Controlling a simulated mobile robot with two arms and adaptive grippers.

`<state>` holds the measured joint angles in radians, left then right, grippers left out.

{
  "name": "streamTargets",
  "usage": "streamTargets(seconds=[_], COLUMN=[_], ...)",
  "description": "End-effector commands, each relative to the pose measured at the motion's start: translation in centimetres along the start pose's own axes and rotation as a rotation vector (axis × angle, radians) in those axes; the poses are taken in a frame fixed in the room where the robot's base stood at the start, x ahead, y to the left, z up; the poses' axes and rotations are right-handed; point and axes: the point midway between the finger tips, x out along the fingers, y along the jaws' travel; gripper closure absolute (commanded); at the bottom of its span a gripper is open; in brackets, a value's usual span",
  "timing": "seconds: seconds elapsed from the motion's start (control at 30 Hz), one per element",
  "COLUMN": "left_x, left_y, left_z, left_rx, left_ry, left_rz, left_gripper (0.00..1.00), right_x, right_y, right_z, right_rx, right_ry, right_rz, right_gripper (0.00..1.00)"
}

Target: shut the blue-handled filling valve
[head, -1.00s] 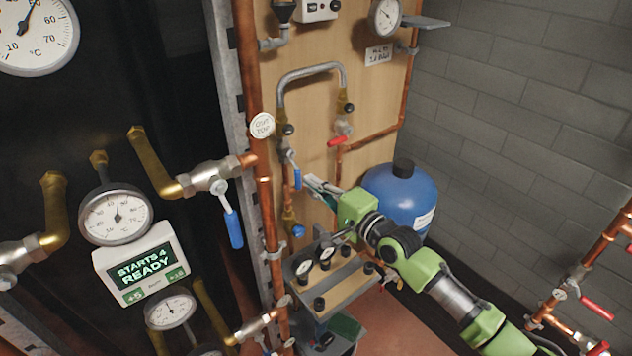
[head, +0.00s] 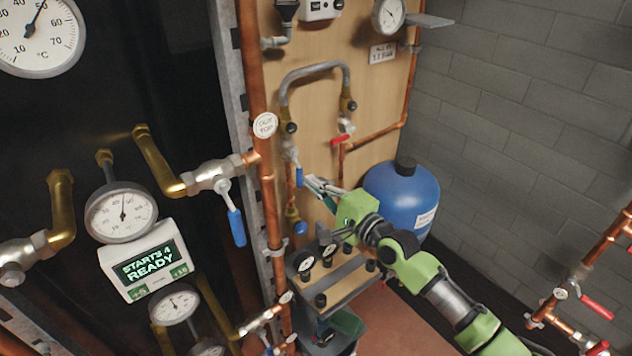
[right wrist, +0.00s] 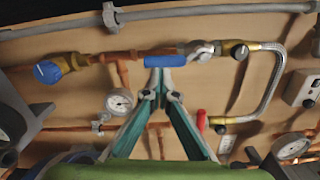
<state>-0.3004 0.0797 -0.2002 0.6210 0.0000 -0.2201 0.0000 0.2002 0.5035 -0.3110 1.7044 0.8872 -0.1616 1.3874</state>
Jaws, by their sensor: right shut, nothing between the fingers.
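The filling valve (head: 289,152) is on the wooden panel, below the braided hose loop. Its blue handle (head: 299,177) hangs down along the copper pipe. In the right wrist view the same blue handle (right wrist: 165,61) lies in line with the pipe, left of the valve body (right wrist: 200,52). My right gripper (head: 309,182) is shut and empty, its tips just right of the handle. In the wrist view the closed fingertips (right wrist: 158,84) are just below the handle; I cannot tell whether they touch it. My left gripper is not in view.
A blue tank (head: 401,196) stands behind my right arm. Another blue lever (head: 237,227) hangs on the near left pipework. A display (head: 149,262) reads "STARTS 4 READY".

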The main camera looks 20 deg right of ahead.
Motion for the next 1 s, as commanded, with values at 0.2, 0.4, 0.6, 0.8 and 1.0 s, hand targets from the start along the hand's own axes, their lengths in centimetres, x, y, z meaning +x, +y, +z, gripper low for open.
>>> streamTargets(seconds=[0.2, 0.4, 0.6, 0.8, 1.0], left_x=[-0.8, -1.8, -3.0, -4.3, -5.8], left_y=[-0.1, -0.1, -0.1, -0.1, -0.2], left_z=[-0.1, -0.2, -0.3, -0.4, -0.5], left_rx=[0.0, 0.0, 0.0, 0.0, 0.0], left_ry=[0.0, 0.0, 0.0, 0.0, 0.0], left_rz=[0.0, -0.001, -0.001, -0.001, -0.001], left_gripper=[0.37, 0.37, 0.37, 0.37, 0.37], right_x=[0.1, 0.1, 0.2, 0.3, 0.3], right_y=[0.1, 0.1, 0.0, -0.4, -1.0], right_z=[1.0, 2.2, 3.5, 4.8, 6.0], right_rx=[0.107, 0.276, 0.466, 0.656, 0.846], right_ry=[-0.004, -0.005, -0.005, -0.005, -0.005], right_rz=[-0.004, -0.014, -0.024, -0.034, -0.044], right_gripper=[1.0, 1.0, 1.0, 1.0, 1.0])
